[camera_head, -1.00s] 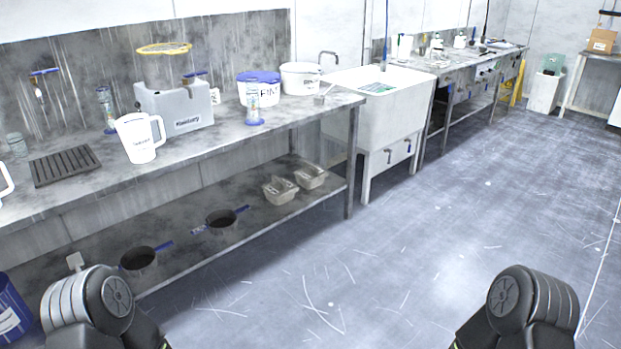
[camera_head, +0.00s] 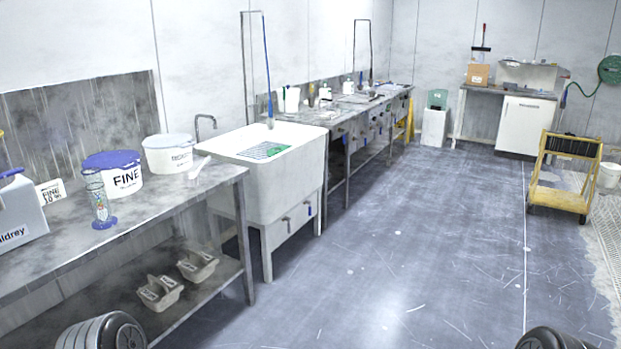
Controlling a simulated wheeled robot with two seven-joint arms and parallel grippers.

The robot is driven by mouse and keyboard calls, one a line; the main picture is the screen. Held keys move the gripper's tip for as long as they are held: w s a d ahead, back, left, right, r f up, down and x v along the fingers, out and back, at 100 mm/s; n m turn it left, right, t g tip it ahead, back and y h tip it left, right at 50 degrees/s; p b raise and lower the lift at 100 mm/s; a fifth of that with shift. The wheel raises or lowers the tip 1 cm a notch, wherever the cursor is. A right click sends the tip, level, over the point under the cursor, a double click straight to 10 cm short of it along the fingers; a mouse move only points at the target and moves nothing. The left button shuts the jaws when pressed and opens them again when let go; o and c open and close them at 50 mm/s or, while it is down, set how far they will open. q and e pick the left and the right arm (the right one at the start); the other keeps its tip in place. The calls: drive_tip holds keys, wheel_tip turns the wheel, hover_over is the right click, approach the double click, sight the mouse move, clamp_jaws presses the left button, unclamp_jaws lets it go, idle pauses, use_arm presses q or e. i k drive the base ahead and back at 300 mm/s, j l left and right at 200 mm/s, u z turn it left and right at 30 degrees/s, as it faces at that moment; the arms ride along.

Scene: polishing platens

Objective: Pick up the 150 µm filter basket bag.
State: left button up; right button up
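I cannot make out a 150 µm filter basket bag in this view. Neither of my grippers is in view; only dark rounded parts of my own arms show at the bottom left and bottom right edges. A white tub with a blue lid marked FINE (camera_head: 122,178) stands on the left bench, with a small white card reading FINE (camera_head: 51,192) beside it. A second white tub (camera_head: 170,156) stands behind it, near the sink.
The steel bench (camera_head: 150,204) runs along the left, with two grey trays (camera_head: 160,293) on its lower shelf. A white sink (camera_head: 298,178) and a second bench (camera_head: 372,110) follow. A yellow trolley (camera_head: 563,188) stands at right. The middle floor is clear.

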sight(198, 266)
drive_tip(key=i, duration=2.55)
drive_tip(key=i+l+u, duration=0.15)
drive_tip(key=i+u, duration=0.25)
drive_tip(key=i+l+u, duration=0.45)
drive_tip(key=i, duration=0.15)
drive_tip(key=i+l+u, duration=0.8)
drive_tip(key=l, duration=0.2)
drive_tip(key=i+l+u, duration=0.2)
drive_tip(key=l+u, duration=0.2)
drive_tip(key=l, duration=0.3)
